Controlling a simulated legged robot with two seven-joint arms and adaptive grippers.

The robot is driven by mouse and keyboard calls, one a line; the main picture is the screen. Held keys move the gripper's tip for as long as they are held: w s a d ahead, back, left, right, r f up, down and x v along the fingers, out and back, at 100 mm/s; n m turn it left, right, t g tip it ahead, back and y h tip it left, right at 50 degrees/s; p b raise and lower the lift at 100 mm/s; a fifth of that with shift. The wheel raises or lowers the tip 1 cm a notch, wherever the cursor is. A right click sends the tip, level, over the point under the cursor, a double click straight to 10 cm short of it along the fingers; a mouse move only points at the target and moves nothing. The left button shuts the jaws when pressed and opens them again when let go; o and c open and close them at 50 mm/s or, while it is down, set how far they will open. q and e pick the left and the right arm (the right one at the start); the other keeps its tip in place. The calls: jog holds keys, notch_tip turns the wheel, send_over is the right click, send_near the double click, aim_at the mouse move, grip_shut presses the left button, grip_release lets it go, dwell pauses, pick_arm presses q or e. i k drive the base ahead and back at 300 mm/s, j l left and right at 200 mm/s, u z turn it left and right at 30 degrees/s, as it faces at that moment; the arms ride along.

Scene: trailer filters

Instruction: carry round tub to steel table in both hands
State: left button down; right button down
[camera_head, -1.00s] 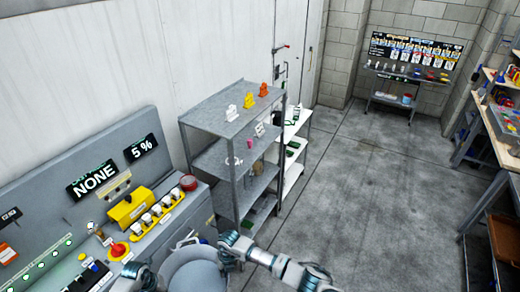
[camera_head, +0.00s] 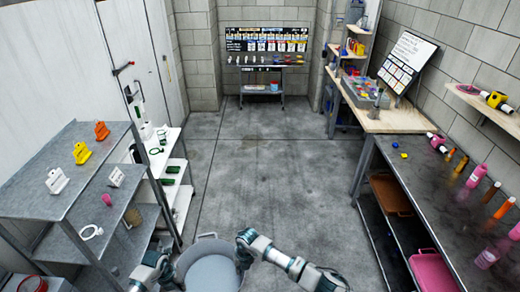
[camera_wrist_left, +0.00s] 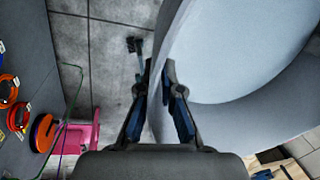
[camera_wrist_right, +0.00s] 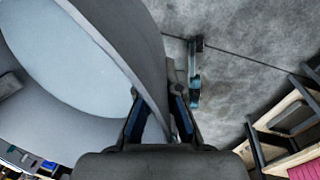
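The round grey tub (camera_head: 209,271) is held in front of my body at the bottom of the head view, above the floor. My left gripper (camera_head: 163,270) is at its left side and my right gripper (camera_head: 243,246) at its right side. In the left wrist view the fingers (camera_wrist_left: 163,85) are closed around the tub's wall (camera_wrist_left: 210,115). In the right wrist view the fingers (camera_wrist_right: 158,95) also straddle the wall (camera_wrist_right: 125,40). Its visible inside looks empty. A grey steel-topped table (camera_head: 398,178) runs along the right wall, with pink bottles on it. A smaller grey table (camera_head: 270,67) stands at the far wall.
A grey metal shelf (camera_head: 85,140) with small coloured parts stands close at left, a white shelf (camera_head: 172,155) behind it. A wooden bench (camera_head: 392,120) is at right. A pink bin (camera_head: 432,270) sits under the right table. The central floor (camera_head: 265,165) is clear.

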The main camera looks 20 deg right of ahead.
aim_at(441, 199)
jog(key=i+l+z, duration=0.2)
jog(key=i+z, duration=0.15)
jog(key=z, duration=0.15)
jog(key=i+z, duration=0.7)
jog(key=z, duration=0.25)
jog(key=i+j+z, duration=0.2)
jog(key=i+z, duration=0.25)
jog(key=i+j+z, duration=0.15)
jog(key=j+z, duration=0.2)
jog(key=z, duration=0.15)
jog(key=i+j+z, duration=0.25)
jog(key=z, duration=0.15)
jog(key=i+j+z, duration=0.2)
jog(key=j+z, duration=0.2)
jog(key=i, duration=1.4)
